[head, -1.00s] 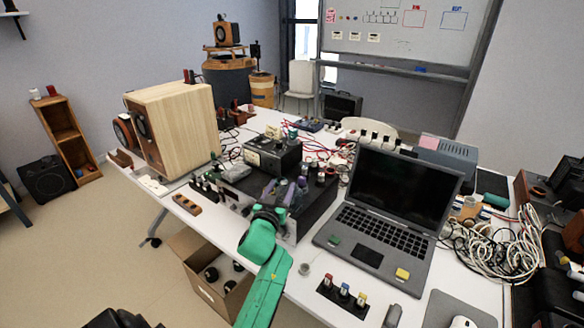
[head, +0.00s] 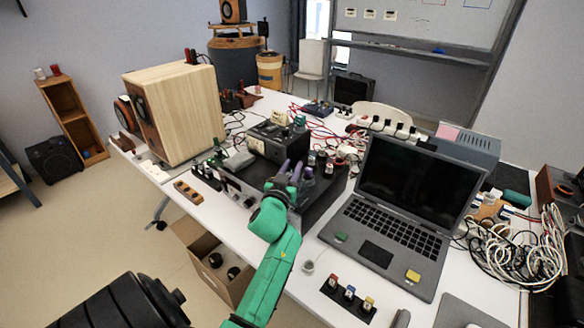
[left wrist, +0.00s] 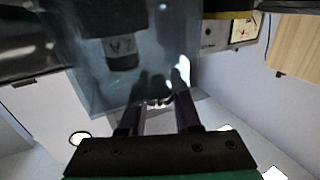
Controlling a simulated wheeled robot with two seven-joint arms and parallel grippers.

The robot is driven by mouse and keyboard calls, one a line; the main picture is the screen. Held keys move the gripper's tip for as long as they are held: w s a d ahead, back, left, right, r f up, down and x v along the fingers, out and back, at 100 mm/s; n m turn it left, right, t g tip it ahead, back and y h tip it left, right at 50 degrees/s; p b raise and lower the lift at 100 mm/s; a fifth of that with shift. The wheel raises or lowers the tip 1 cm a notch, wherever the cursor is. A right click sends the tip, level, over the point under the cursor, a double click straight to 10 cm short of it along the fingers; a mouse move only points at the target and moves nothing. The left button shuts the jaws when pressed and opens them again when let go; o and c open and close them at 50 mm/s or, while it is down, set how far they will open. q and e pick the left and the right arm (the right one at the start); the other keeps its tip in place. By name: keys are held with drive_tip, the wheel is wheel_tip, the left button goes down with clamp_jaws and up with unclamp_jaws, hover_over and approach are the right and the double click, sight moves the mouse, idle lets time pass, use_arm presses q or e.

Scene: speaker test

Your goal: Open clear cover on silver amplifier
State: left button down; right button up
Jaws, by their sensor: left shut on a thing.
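My left gripper (head: 292,174) reaches over the front part of a dark-topped unit (head: 318,200) in the middle of the table. This low, wide unit appears to be the amplifier; my gripper and arm hide much of its silver front. In the left wrist view the clear cover (left wrist: 105,75) is a smoky see-through panel, tilted, with dark shapes showing through it. The fingers (left wrist: 160,108) are shut on its near edge. I cannot make out the cover clearly in the head view. My right gripper is not in view.
An open laptop (head: 415,185) stands close on the right. A black meter box (head: 277,140) stands just behind, and a wooden speaker (head: 185,110) is at the left. Cables (head: 510,245) and small parts crowd the table. An open carton (head: 200,262) is below the front edge.

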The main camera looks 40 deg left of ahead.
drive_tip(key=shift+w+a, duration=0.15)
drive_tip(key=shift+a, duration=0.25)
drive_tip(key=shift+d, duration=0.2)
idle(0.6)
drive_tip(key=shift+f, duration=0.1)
